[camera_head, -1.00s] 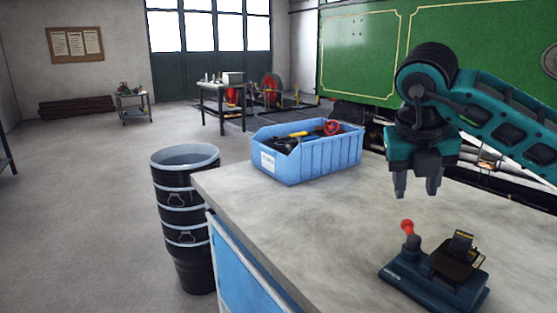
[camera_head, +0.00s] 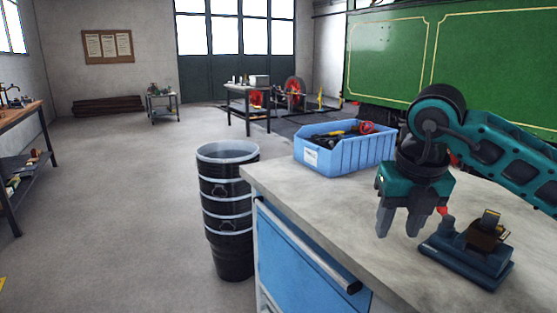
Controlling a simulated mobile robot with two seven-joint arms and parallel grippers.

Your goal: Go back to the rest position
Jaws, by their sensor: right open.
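My right gripper (camera_head: 401,228) hangs over the grey workbench top (camera_head: 330,200) with its two fingers pointing down and apart. Nothing shows between them. Just right of the fingers, a dark blue device (camera_head: 468,255) with a black and brown top part stands on the bench. Its red-tipped lever (camera_head: 442,210) is mostly hidden behind the gripper. I cannot tell whether a finger touches it. My left gripper is not in view.
A blue bin (camera_head: 345,155) with tools stands at the bench's back edge. A wooden workbench (camera_head: 22,130) is at far left. The floor between is clear.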

